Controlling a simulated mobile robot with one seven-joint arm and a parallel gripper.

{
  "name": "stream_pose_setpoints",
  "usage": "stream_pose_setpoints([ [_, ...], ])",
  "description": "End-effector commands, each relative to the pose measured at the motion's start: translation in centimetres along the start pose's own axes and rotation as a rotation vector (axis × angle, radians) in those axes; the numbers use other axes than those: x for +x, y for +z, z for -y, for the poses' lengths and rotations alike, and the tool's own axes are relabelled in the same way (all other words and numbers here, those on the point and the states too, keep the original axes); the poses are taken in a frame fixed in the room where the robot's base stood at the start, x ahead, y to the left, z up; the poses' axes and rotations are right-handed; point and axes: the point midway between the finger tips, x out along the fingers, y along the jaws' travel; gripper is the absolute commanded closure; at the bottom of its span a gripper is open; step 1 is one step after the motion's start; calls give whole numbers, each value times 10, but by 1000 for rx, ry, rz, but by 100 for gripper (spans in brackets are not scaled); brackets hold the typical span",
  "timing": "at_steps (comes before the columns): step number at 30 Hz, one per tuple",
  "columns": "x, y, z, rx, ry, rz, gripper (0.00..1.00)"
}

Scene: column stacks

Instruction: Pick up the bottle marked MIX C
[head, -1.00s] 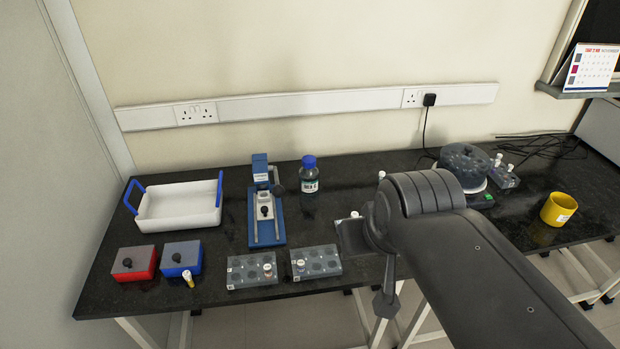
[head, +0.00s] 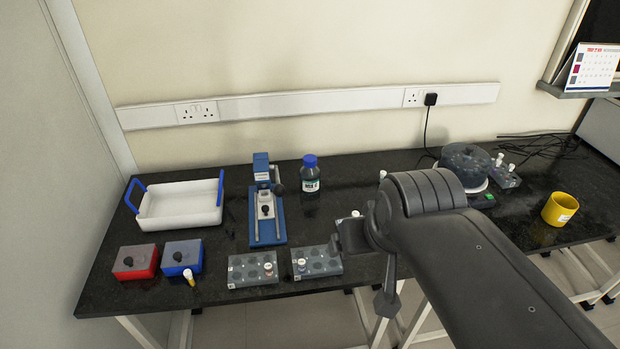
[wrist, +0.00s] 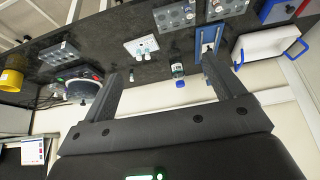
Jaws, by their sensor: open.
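The bottle (head: 310,185) stands upright on the black bench, right of the blue stand, in the head view. It has a blue cap, dark contents and a white label with small print that seems to start with MIX; its last letter is hard to read. In the wrist view the bottle (wrist: 178,71) shows between the fingers and beyond them, nearer the right finger, with its cap toward the bottom of the picture. My gripper (wrist: 164,66) is open and empty, apart from the bottle. In the head view my gripper (head: 350,236) is partly hidden by my arm.
The blue stand (head: 267,232) is close left of the bottle. Two grey racks (head: 252,269) (head: 317,262) lie at the front edge. A white tray (head: 180,204), a round dark device (head: 466,166) and a yellow cup (head: 560,209) stand farther off. The wall is behind the bottle.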

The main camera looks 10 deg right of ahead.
Motion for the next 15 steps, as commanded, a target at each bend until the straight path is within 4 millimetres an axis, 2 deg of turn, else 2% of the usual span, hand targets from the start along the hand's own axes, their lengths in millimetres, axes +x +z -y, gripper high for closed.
stream_pose_setpoints([
  [4, 0, -4, 0, 5, 1, 2, 13],
  [7, 0, -17, 0, 23, 4, 12, 13],
  [11, 2, -50, -1, 74, 15, 35, 13],
  [15, 10, -94, -2, 145, 33, 62, 13],
])
